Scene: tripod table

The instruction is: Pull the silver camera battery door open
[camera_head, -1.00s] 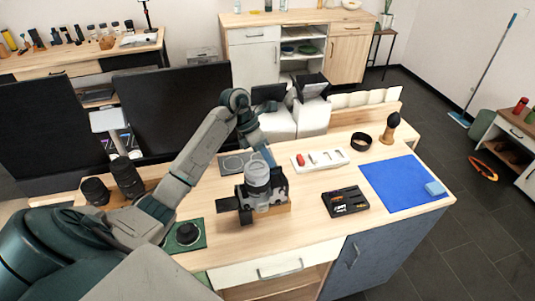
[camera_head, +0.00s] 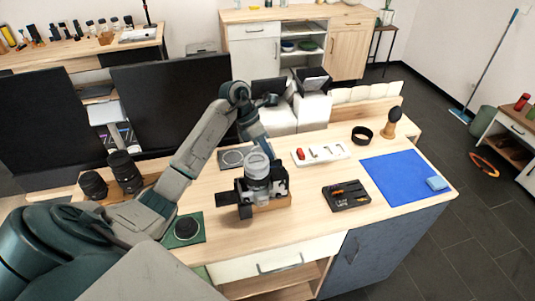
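The camera (camera_head: 260,184) stands on a small wooden block near the front edge of the table, with its silver lens pointing up. A dark flat piece (camera_head: 229,198) sticks out from the camera's left side; I cannot tell whether it is the battery door. My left arm comes in from the left and reaches over behind the camera. My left gripper (camera_head: 261,148) points down just behind the lens, and its fingertips are hidden by the lens and camera. Whether it touches the camera is not visible. My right gripper is not in the view.
A white tray (camera_head: 320,153) with small parts, a black tool tray (camera_head: 345,196) and a blue mat (camera_head: 405,181) with a blue block lie right of the camera. Two dark lenses (camera_head: 125,172) stand far left.

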